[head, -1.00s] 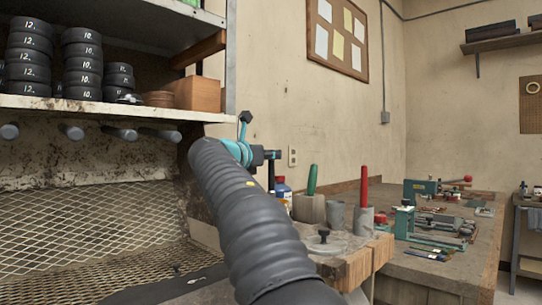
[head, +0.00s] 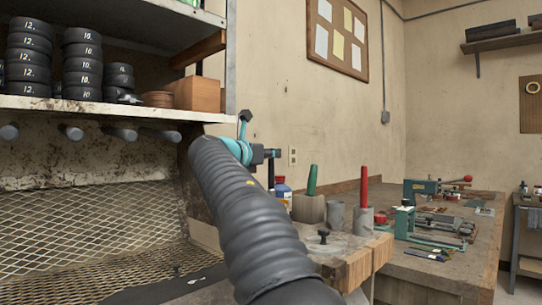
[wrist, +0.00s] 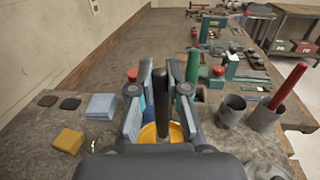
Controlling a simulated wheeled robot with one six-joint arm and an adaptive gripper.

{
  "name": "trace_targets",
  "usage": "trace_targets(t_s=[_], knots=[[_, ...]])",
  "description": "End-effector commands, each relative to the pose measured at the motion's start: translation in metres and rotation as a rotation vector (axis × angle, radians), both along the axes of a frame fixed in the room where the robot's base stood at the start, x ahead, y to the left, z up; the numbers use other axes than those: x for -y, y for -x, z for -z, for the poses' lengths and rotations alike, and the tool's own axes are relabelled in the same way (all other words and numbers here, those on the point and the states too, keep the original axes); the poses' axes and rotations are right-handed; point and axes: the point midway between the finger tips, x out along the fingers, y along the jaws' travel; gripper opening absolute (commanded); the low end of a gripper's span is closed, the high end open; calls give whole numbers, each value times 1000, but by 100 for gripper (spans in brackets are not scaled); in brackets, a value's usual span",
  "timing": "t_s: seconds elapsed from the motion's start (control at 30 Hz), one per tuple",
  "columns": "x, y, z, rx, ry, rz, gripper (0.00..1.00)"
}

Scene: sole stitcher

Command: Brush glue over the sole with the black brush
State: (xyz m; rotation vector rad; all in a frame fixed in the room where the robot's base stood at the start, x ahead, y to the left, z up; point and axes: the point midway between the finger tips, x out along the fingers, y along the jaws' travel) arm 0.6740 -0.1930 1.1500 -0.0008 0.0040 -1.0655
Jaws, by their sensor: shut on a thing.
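My gripper (wrist: 160,112) is shut on the black brush (wrist: 173,78), whose dark handle stands upright between the fingers in the wrist view. A yellow round rim (wrist: 149,134) shows below and behind the fingers; the brush's lower end is hidden there. In the head view my gripper (head: 271,153) is above the bench beside the rack, with the dark handle pointing down from it. A dark flat piece (head: 150,291) with a small pale mark lies at the bottom of the head view; I cannot tell if it is the sole.
A green handle (head: 312,180) and a red handle (head: 364,187) stand upright in holders right of my gripper. A green tool (head: 422,226) is further right.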

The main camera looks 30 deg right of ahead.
Motion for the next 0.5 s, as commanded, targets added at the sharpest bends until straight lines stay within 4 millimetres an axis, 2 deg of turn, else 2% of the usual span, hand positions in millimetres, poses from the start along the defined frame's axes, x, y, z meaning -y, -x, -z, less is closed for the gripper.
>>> trace_targets(t_s=[0.03, 0.5], knots=[[0, 0, -7, 2, 0, 0, 0], [0, 0, -37, 4, 0, 1, 0]])
